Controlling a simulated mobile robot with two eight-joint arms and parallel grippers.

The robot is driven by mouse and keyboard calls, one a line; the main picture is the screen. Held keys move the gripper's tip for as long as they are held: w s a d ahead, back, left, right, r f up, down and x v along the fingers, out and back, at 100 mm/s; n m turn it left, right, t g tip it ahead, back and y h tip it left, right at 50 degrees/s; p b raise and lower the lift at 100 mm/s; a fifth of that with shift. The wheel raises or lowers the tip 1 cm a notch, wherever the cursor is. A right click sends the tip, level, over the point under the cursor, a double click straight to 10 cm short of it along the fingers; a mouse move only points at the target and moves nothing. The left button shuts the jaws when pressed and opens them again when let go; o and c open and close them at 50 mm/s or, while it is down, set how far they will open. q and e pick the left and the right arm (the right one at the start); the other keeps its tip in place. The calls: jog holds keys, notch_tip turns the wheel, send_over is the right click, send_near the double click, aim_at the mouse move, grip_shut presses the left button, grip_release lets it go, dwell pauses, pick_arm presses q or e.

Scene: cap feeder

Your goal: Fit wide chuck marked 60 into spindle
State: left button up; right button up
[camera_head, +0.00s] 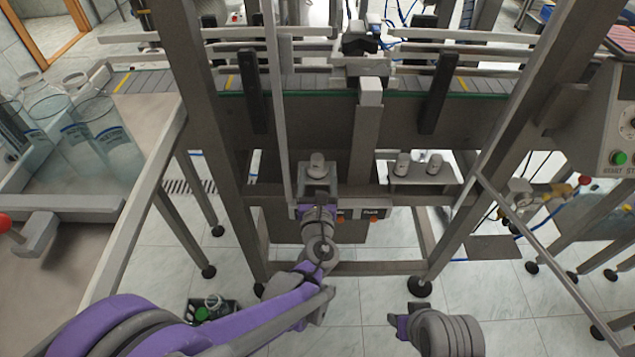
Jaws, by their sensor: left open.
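A short grey cylinder (317,164), chuck-like, stands on a small grey block straight ahead of my left gripper. Two similar grey cylinders, the left one (403,164) and the right one (434,164), stand upright on a shelf to the right. No number is readable on any of them, and I cannot tell which is wide or which part is the spindle. My left gripper (318,207) is open, just below the first cylinder in the picture. Its fingertips are small and partly hidden, and I see nothing held. Of my right arm only a purple and grey part shows at the bottom; its fingers are not visible.
The shelf (420,181) hangs off the machine frame. A conveyor (300,82) runs across behind. Steel posts stand left and right of my left gripper. Large clear bottles (105,140) stand on the left table. A black crate (213,312) sits on the floor. A control box (620,140) is at right.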

aim_at(317, 157)
pick_arm(q)
jog(key=shift+w, duration=2.5)
grip_shut()
jog(key=shift+r, duration=0.1)
jog(key=shift+r+p, duration=1.1)
jog(key=shift+r, duration=0.3)
jog(key=s+r+p, duration=0.1)
jog(key=s+r, duration=0.1)
jog(key=s, duration=0.8)
